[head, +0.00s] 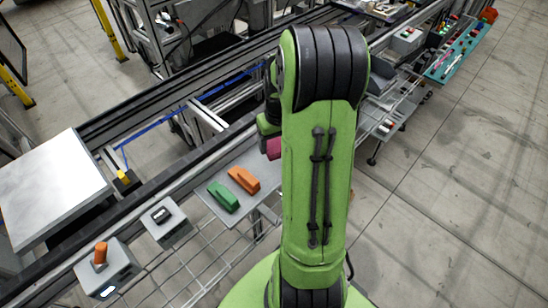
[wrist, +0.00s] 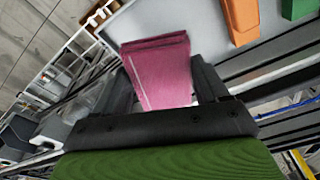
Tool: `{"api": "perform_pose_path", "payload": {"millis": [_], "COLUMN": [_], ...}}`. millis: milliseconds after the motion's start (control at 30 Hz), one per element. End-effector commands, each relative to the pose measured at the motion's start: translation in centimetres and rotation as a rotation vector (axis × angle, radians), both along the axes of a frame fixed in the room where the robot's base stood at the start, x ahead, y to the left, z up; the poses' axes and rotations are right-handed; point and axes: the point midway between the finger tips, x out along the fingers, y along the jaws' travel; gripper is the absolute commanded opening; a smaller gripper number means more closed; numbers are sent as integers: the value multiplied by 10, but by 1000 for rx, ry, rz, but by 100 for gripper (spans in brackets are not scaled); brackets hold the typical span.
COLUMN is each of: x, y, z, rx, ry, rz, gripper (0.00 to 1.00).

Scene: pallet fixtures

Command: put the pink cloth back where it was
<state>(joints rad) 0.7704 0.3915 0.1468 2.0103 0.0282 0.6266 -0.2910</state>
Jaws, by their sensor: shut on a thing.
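The pink cloth (wrist: 160,72) is folded and sits between the fingers of my gripper (wrist: 160,85) in the wrist view. My gripper is shut on it. In the head view a small part of the cloth (head: 273,148) shows at the left edge of my arm, near the far right of the grey tray (head: 212,204). My arm hides most of the gripper and the rest of the cloth there. I cannot tell whether the cloth touches the tray.
A green block (head: 223,197) and an orange block (head: 244,179) lie on the tray, left of the cloth. Grey boxes (head: 165,223) stand farther left, one with an orange piece (head: 100,253) on top. Conveyor rails run behind the tray. Floor at the right is clear.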

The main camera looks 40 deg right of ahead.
Motion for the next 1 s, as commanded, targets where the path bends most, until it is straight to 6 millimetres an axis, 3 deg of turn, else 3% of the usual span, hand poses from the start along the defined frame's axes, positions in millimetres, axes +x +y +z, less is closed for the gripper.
{"api": "perform_pose_path", "payload": {"millis": [33, 333, 700, 733, 867, 1000], "x": [0, 0, 1, 1, 1, 1], "y": [0, 0, 0, 0, 0, 0], "z": [-15, -61, -67, -67, -66, -66], "rx": [3, 1, -2, -2, -2, -1], "ry": [2, 1, -1, -2, -2, -2], "rz": [1, 0, 1, 0, 0, 0], "gripper": [45, 45, 45, 76, 96, 99]}}
